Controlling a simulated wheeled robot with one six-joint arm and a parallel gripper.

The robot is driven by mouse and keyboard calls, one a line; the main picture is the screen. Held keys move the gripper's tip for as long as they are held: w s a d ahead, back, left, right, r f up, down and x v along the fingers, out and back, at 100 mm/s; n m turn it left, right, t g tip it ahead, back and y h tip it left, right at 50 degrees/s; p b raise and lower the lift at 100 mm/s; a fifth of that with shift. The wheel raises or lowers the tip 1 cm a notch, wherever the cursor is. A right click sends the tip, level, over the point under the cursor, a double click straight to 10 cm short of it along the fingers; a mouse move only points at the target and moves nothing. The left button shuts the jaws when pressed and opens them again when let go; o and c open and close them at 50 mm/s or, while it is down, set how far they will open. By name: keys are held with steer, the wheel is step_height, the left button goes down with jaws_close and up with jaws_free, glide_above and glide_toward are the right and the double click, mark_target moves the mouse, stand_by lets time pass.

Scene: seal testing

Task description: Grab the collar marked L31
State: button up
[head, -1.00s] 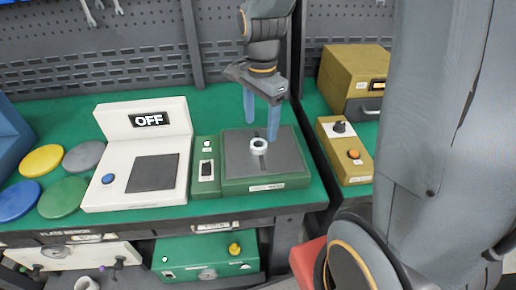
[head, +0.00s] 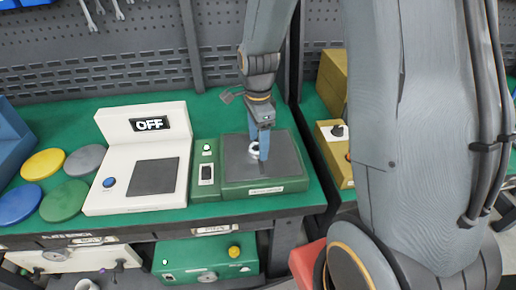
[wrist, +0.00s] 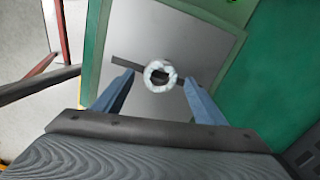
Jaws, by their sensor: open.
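A small white ring-shaped collar (head: 254,152) stands on the grey plate of the green tester (head: 236,188), over a dark slot. No L31 marking is legible on it. My gripper (head: 264,156) is open at the plate, its blue fingers partly covering the collar in the head view. In the wrist view the collar (wrist: 160,76) lies between the fingertips of my gripper (wrist: 159,79), with a gap on each side. Neither finger is seen gripping it. How high the fingertips are above the plate is hard to tell.
A white device (head: 118,196) showing OFF stands left of the tester. Several coloured discs lie further left, one yellow (head: 43,164). A yellow control box (head: 330,140) is at the right, partly behind my arm. Another white ring (head: 86,285) is below the bench.

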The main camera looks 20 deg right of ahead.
steer(key=shift+f, duration=0.5)
steer(key=c, duration=1.5)
